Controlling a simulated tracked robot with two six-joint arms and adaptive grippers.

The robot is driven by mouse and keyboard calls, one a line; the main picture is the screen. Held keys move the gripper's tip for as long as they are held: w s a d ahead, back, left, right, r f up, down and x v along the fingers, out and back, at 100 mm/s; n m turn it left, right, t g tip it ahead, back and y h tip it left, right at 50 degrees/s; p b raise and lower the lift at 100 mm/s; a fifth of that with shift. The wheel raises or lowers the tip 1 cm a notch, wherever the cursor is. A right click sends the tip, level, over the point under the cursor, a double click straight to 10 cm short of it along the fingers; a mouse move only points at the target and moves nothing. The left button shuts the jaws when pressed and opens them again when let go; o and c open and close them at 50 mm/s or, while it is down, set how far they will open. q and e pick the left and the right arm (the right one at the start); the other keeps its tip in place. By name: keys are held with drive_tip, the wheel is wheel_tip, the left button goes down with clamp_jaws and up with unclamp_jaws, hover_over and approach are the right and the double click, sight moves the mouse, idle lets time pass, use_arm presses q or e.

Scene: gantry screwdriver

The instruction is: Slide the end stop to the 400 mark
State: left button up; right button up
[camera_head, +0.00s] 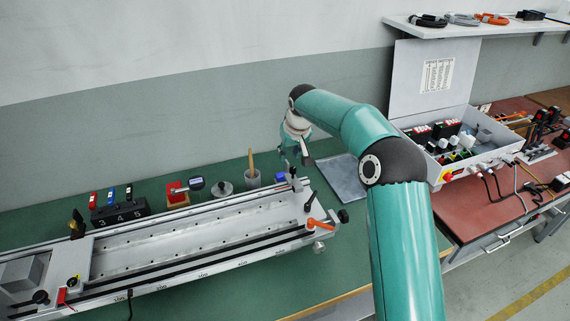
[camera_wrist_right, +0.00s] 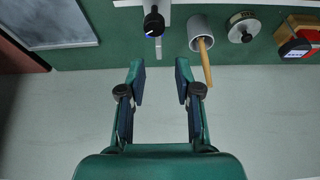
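The long silver rail (camera_head: 190,231) lies across the green bench with small scale numbers along its front edge, too small to read surely. What looks like the end stop (camera_head: 311,210) sits across the rail's right end, with a black lever and an orange handle (camera_head: 318,224). My right gripper (camera_head: 295,157) points down near the rail's far right corner, behind the orange handle. In the right wrist view my right gripper (camera_wrist_right: 160,68) has its fingers apart with nothing between them. A black knob (camera_wrist_right: 153,22) stands beyond the fingertips. My left gripper is out of view.
A metal cup (camera_head: 252,180) with a wooden handle stands behind the rail, close to my right gripper. A grey tray (camera_head: 343,179) lies to the right.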

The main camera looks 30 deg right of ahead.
sight(287, 162)
drive_tip(key=p+x, duration=0.1)
drive_tip(key=x, duration=0.6)
drive_tip(key=shift+w+d+f, duration=0.1)
drive_tip(key=shift+f, duration=0.1)
clamp_jaws()
